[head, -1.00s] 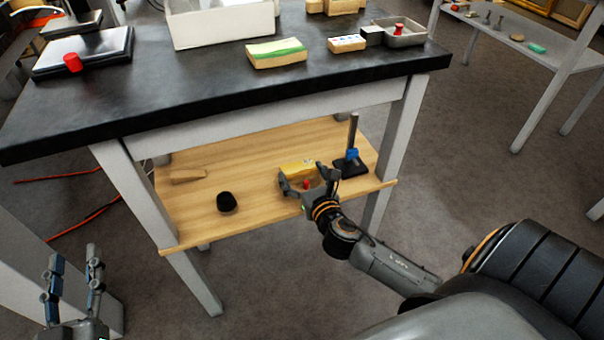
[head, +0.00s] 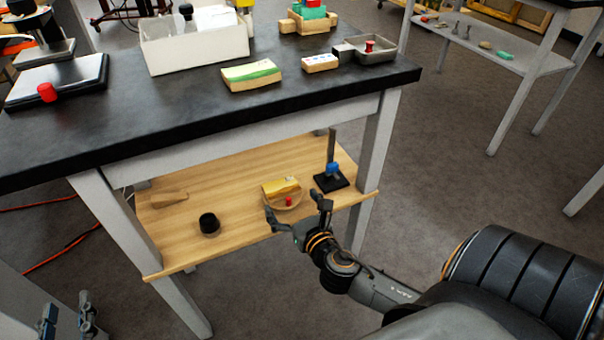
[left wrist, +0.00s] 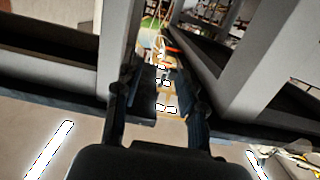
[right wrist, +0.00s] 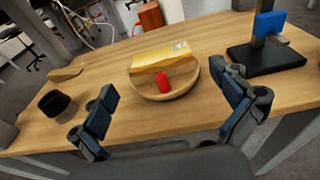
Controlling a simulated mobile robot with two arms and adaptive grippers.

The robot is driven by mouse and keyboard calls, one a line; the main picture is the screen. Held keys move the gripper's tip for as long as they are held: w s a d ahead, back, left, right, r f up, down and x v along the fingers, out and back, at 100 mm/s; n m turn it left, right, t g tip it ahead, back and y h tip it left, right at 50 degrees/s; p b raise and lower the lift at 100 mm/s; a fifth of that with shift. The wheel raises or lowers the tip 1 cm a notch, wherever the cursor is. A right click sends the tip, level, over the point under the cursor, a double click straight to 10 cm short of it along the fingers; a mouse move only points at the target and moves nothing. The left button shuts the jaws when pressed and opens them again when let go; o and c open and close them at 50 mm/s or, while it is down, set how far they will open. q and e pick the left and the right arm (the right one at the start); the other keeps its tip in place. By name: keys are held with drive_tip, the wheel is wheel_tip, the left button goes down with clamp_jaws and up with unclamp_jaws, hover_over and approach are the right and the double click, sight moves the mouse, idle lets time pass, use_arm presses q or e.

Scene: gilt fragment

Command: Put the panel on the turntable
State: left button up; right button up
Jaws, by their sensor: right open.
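A yellow slab, which may be the panel (head: 281,187), rests on a round, shallow wooden dish or disc, which may be the turntable (right wrist: 190,80), on the lower shelf. The slab also shows in the right wrist view (right wrist: 158,57). A small red piece (right wrist: 163,83) sits in front of the slab on the same disc. My right gripper (head: 298,207) is open and empty, just in front of the disc; its fingers stand apart in the right wrist view (right wrist: 170,90). My left gripper (head: 66,312) is open and empty, low at the left, away from the shelf.
A black stand with a blue clamp (head: 332,170) is right of the disc. A black cup (head: 209,223) and a wooden wedge (head: 169,198) are to its left. The black tabletop (head: 190,105) overhangs the shelf and holds a white bin (head: 195,50).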

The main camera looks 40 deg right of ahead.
drive_tip(key=v, duration=0.6)
use_arm(q)
drive_tip(key=f, duration=0.1)
drive_tip(key=g, duration=0.1)
drive_tip(key=f, duration=0.1)
drive_tip(key=shift+s+a+f+g+y, duration=0.3)
drive_tip(key=shift+s, duration=0.05)
use_arm(e)
drive_tip(key=a+r+m+y, duration=0.3)
drive_tip(key=a+m, duration=0.4)
drive_tip(key=m, duration=0.8)
drive_tip(key=a+r+m+y, duration=0.4)
drive_tip(key=a+m, duration=0.4)
drive_tip(key=m, duration=0.7)
drive_tip(key=shift+r+m+g, duration=0.4)
drive_tip(key=shift+r, duration=0.2)
drive_tip(key=shift+w+a, duration=0.15)
